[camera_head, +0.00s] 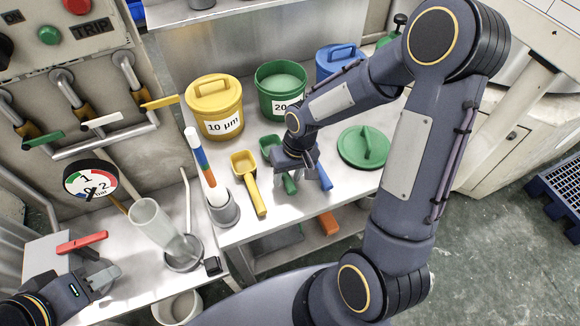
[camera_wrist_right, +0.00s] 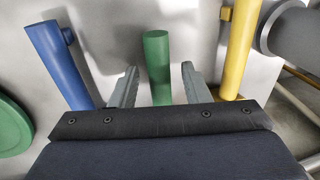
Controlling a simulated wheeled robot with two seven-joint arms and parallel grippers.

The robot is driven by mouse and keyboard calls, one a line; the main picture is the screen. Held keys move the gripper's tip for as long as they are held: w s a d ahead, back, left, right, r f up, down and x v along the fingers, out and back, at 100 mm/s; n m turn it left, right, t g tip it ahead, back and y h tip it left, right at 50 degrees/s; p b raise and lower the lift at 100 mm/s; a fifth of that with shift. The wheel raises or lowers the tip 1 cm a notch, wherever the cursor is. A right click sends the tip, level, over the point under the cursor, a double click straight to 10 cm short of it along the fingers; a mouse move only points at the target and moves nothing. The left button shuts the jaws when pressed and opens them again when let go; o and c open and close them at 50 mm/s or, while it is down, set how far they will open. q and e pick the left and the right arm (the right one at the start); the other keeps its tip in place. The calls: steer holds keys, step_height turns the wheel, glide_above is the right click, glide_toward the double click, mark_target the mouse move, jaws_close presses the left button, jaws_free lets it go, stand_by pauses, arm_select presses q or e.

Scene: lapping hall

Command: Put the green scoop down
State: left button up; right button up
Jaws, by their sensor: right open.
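The green scoop (camera_head: 289,185) is on the pale bench top, between the yellow scoop (camera_head: 250,182) and the blue scoop (camera_head: 324,176). Its bowl is partly hidden behind my right gripper (camera_head: 293,172). In the right wrist view the green handle (camera_wrist_right: 157,65) stands between the two spread fingers of my right gripper (camera_wrist_right: 160,88), with a gap on each side. My right gripper is open and holds nothing. My left gripper (camera_head: 103,277) is at the lower left, near a red lever; its finger opening is unclear.
A yellow tub (camera_head: 214,108), an open green tub (camera_head: 281,90) and a blue tub (camera_head: 340,62) stand behind the scoops. A green lid (camera_head: 362,147) lies to the right. A striped tube in a grey holder (camera_head: 222,211) stands left of the yellow scoop.

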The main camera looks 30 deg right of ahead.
step_height(320, 180, up, 11)
steer(key=d, duration=0.2)
steer(key=s+r+t, duration=0.2)
steer(key=s+r, duration=0.1)
steer(key=s, duration=0.4)
steer(key=s+a+r+m+t+y, duration=0.1)
steer(key=s+r+t, duration=0.2)
steer(key=s, duration=0.5)
steer(key=shift+s+r+y, duration=0.15)
steer(key=shift+r+y, duration=0.15)
steer(key=shift+r, duration=0.4)
steer(key=shift+c, duration=0.7)
